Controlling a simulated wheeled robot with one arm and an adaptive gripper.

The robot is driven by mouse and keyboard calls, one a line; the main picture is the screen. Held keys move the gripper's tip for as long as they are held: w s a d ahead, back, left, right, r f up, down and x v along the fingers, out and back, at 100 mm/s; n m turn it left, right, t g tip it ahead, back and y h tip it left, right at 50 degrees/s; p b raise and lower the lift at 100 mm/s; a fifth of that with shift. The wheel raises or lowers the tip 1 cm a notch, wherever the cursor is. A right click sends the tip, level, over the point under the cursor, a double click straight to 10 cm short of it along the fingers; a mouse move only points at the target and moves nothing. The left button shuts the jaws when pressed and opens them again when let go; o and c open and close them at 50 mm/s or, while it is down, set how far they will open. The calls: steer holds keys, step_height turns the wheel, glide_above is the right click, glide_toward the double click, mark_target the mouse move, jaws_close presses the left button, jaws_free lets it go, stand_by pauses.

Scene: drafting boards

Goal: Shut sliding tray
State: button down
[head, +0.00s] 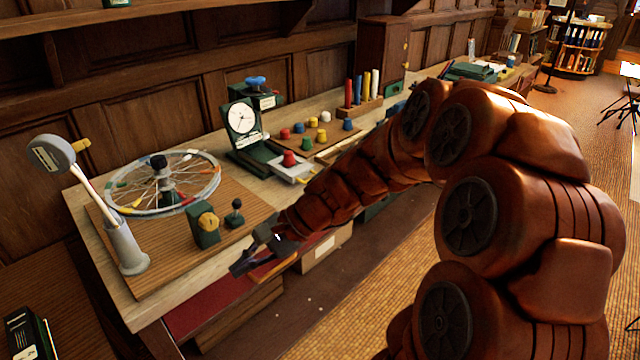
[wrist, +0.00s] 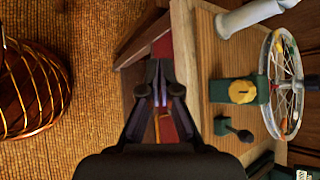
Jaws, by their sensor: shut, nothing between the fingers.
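What looks like the sliding tray (head: 212,304), with a dark red inside, shows below the worktop's front edge at the left in the head view. In the wrist view a red strip of it (wrist: 163,46) lies just beyond the fingertips. My gripper (head: 240,268) is at the worktop's front edge, over the right part of the red area. It also shows in the wrist view (wrist: 160,68), with its fingers together and empty. I cannot tell whether it touches the tray. My gripper and arm hide the tray's right part.
On the worktop near the edge stand a green block with a yellow knob (head: 206,226), a small dark joystick (head: 235,214), a spoked wheel (head: 190,178) and a grey lamp-like stand (head: 124,245). A woven basket (wrist: 30,90) stands on the floor at left in the wrist view.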

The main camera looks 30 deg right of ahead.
steer(key=w+d+m+t, duration=0.4)
steer(key=w+d+m, duration=0.1)
steer(key=w+d, duration=0.2)
steer(key=m+t+h+b, duration=0.1)
steer(key=m+t+h, duration=0.6)
steer(key=m, duration=0.8)
glide_toward(313, 179)
steer(key=shift+t+y, duration=0.4)
steer(key=shift+y, duration=0.1)
steer(key=x, duration=0.2)
steer(key=p+x, duration=0.1)
steer(key=x, duration=0.1)
steer(key=f+p+x, duration=0.1)
steer(key=x, duration=0.2)
steer(key=shift+d, duration=0.3)
steer(key=shift+w, duration=0.2)
